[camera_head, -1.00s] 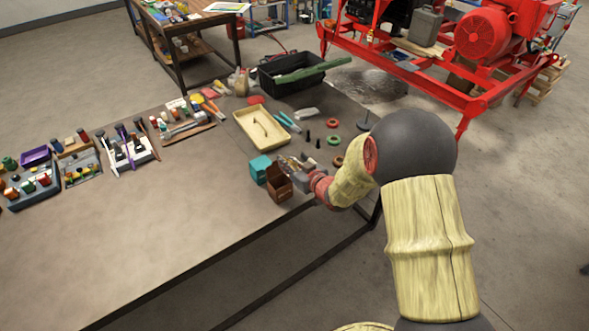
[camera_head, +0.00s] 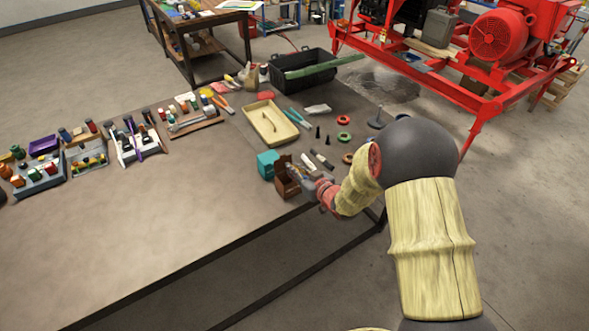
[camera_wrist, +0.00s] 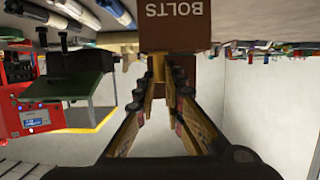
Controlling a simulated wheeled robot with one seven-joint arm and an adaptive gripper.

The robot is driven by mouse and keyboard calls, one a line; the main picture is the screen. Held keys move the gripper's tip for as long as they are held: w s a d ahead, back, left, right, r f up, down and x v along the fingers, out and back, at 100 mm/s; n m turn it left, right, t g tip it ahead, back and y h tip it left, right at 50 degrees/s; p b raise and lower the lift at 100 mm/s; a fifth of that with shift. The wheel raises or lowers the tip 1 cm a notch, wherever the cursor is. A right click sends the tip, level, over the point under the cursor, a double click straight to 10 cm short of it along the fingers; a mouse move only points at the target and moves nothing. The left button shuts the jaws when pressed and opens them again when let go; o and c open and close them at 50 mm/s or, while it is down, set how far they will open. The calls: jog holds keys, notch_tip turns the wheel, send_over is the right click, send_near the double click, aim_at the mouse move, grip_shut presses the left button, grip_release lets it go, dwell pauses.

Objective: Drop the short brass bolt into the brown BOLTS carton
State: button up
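The brown BOLTS carton (camera_head: 285,187) stands near the front edge of the workbench. It also shows in the wrist view (camera_wrist: 174,30), where its label reads upside down at the top, beyond the fingertips. My gripper (camera_head: 303,171) is close to the right side of the carton in the head view. In the wrist view the two fingers of my gripper (camera_wrist: 168,75) point towards the carton with a gap between them. The inside of the carton is hidden from me.
A teal box (camera_head: 267,165) stands against the carton. A cream tray (camera_head: 285,136), small dark upright parts, rings and tools lie behind. A black crate (camera_head: 318,75) is at the bench's far end. The left front of the bench (camera_head: 190,215) is clear.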

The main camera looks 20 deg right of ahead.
jog(key=o, duration=0.5)
jog(key=v, duration=1.2)
jog(key=shift+f, duration=0.1)
